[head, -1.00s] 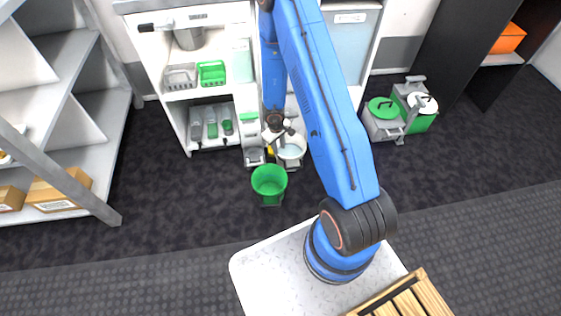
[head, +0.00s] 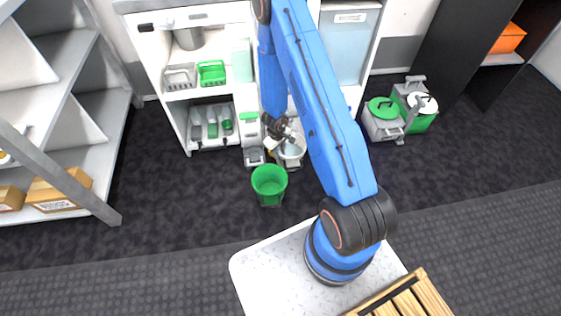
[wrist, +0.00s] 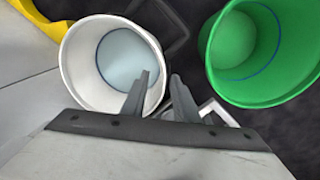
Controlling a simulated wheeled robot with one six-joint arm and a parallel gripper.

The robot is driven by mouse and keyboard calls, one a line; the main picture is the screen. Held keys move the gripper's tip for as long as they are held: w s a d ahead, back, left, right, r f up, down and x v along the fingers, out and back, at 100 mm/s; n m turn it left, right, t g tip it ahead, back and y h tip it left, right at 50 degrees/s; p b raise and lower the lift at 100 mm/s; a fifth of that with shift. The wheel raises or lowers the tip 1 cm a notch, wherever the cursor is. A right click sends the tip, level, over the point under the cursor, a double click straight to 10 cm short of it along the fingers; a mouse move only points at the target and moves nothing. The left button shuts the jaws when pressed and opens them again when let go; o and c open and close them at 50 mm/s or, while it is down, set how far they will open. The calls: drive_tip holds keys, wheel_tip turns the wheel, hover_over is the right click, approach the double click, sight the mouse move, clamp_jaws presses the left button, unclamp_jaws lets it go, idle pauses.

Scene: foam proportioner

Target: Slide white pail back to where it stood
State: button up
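The white pail (head: 293,160) stands on the dark floor in front of the open cabinet, with pale blue-white contents or a pale bottom inside. In the wrist view the white pail (wrist: 78,82) is at upper left, its mouth facing the camera. My gripper (wrist: 160,82) is at its right side. The fingers are apart, with the left finger over the pail's mouth and the right finger outside the rim, so the rim lies between them. Whether they touch the wall I cannot tell. In the head view my gripper (head: 284,138) partly covers the pail.
A green bucket (head: 269,190) stands close in front and to the left; it fills the upper right of the wrist view (wrist: 222,88). A grey container (head: 254,157) and something yellow are left of the pail. The cabinet's lower shelf is behind. Open floor lies in front.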

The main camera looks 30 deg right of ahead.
sight(280, 164)
drive_tip(key=shift+w+d+f, duration=0.1)
drive_tip(key=shift+d+f, duration=0.05)
drive_tip(key=shift+f, duration=1.8)
drive_tip(key=shift+w+d+f, duration=0.1)
drive_tip(key=shift+d+f, duration=0.05)
drive_tip(key=shift+f, duration=1.8)
clamp_jaws()
